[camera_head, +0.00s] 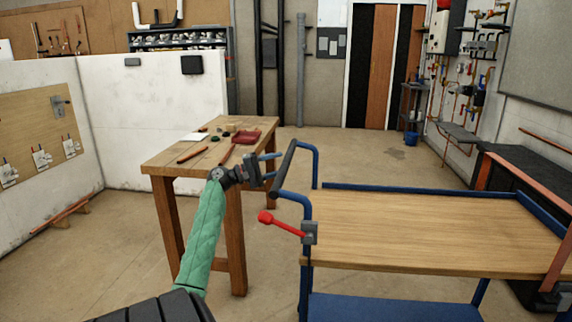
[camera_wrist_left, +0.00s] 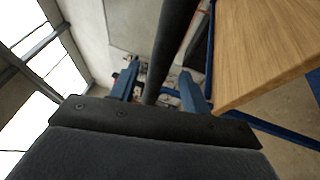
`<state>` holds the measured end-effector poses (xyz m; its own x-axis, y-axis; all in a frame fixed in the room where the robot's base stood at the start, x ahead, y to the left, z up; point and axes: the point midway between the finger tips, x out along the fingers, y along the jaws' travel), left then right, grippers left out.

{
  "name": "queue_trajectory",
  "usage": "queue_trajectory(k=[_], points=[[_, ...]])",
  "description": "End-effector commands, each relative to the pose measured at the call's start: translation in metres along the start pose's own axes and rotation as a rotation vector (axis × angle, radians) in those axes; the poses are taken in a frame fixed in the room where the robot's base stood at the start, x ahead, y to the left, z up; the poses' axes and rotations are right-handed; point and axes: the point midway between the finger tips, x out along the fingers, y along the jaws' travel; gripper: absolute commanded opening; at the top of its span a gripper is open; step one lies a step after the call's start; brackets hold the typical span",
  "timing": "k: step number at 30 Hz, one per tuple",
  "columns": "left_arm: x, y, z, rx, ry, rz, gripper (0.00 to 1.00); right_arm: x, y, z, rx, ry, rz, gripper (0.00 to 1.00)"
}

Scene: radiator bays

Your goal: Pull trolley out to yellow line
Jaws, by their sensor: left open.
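The trolley (camera_head: 425,230) stands at the lower right of the head view, with a wooden top, blue frame and blue lower shelf. Its push handle (camera_head: 284,165) is a blue tube with a black grip at the left end. A red-knobbed lever (camera_head: 280,224) sticks out below the handle. My left gripper (camera_head: 269,167), on a green-sleeved arm, is open at the handle. In the left wrist view the black grip (camera_wrist_left: 175,50) runs between its two blue fingers (camera_wrist_left: 160,88); contact cannot be told. No yellow line shows. I see no right gripper.
A wooden table (camera_head: 165,170) with tools stands left of the trolley, close behind my left arm. A white partition (camera_head: 160,100) is behind it. A dark bench (camera_head: 530,175) lines the right wall. The floor behind the trolley (camera_head: 350,155) is clear.

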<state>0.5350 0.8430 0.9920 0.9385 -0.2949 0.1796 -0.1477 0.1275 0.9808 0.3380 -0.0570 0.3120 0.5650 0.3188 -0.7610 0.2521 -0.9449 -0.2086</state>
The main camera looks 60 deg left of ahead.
Motion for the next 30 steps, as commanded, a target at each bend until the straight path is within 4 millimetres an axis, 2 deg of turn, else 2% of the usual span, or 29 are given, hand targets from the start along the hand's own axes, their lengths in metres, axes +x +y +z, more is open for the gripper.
queue_trajectory(k=[2, 8, 30], points=[[-0.010, -0.001, 0.000, 0.000, 0.000, 0.000, 0.47, 0.004, 0.002, 0.006, 0.000, -0.004, 0.002, 0.36], [-0.023, 0.000, 0.000, 0.000, 0.000, 0.001, 0.47, 0.004, 0.002, 0.003, 0.000, 0.008, 0.002, 0.36], [-0.024, 0.000, 0.000, 0.000, 0.000, 0.000, 0.47, 0.004, 0.002, 0.003, -0.001, 0.004, 0.002, 0.36]])
